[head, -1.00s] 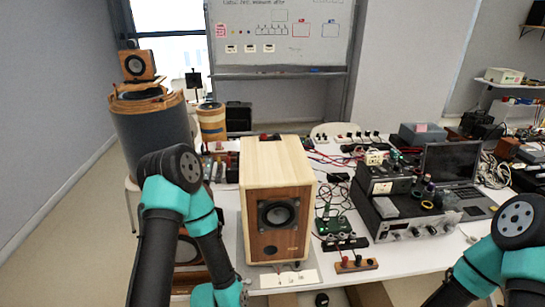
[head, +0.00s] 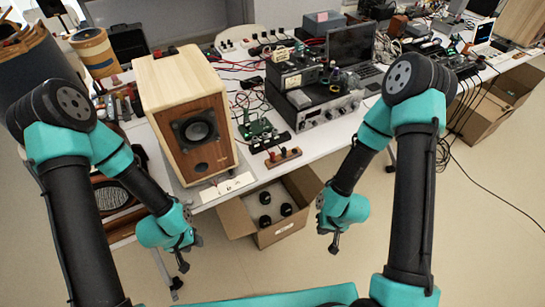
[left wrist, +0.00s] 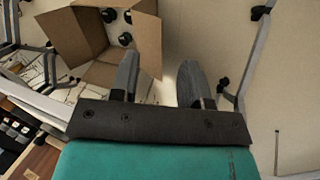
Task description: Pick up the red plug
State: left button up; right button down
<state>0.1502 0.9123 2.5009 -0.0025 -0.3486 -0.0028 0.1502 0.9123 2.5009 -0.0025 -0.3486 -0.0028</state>
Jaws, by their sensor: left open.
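A small wooden terminal strip (head: 284,158) with dark and reddish posts lies at the table's front edge, right of the speaker. A small red item (head: 172,50) sits on top of the wooden speaker (head: 188,115). I cannot tell for sure which of these is the red plug. My left gripper (head: 187,255) hangs below and in front of the table edge, pointing down. In the left wrist view its two fingers (left wrist: 158,78) are apart with nothing between them. My right gripper (head: 335,243) hangs in front of the table on the right; its finger gap is too small to judge.
An open cardboard box (head: 285,232) with several dark round things stands on the floor between my grippers. A green circuit board (head: 258,130), electronics and a laptop (head: 352,50) crowd the table (head: 330,133).

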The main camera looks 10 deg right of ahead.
pick_arm(q)
jog(key=shift+c, duration=0.2)
jog(key=shift+c, duration=0.7)
jog(key=shift+w, duration=0.1)
